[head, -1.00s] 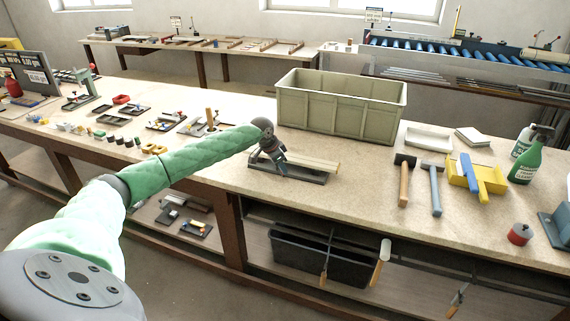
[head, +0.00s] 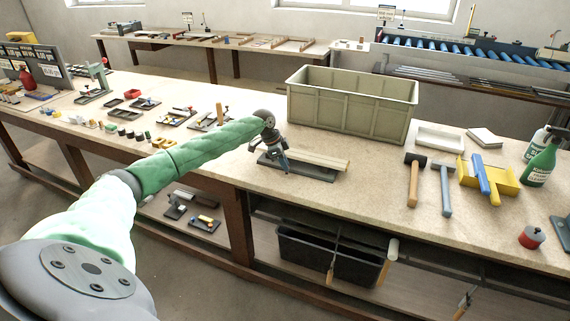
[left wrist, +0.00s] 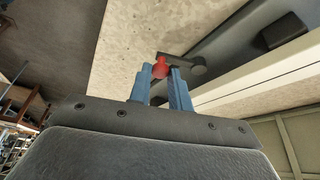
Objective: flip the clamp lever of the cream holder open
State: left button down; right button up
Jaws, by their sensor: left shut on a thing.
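The holder (head: 310,174) is a dark grey base on the near workbench with a long cream profile (head: 325,160) lying along it. My left gripper (head: 284,163) is at the holder's left end, its blue fingers pointing down. In the left wrist view, the blue fingers (left wrist: 161,80) are shut on a red knob (left wrist: 160,66). The knob is at the end of a short dark lever (left wrist: 180,58), which runs to a round grey pivot beside the grey holder body (left wrist: 235,45). In the head view my gripper hides the lever. My right gripper is not in view.
A large green-grey crate (head: 350,107) stands just behind the holder. Small parts and trays lie to the left. The bench in front is clear.

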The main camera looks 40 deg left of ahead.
pick_arm(q)
jog(key=c, duration=1.3)
grip_release()
jog(key=shift+a, duration=0.1)
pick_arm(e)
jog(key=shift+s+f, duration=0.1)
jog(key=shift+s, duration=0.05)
pick_arm(q)
jog(key=shift+r, duration=0.1)
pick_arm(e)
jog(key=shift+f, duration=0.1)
pick_arm(q)
jog(key=shift+a+r, duration=0.1)
jog(key=shift+r, duration=0.15)
jog(key=b+v, duration=0.3)
jog(key=v, duration=0.4)
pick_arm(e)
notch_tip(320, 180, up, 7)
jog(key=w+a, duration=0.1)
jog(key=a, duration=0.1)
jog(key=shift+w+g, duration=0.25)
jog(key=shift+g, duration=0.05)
pick_arm(q)
jog(key=shift+s, duration=0.1)
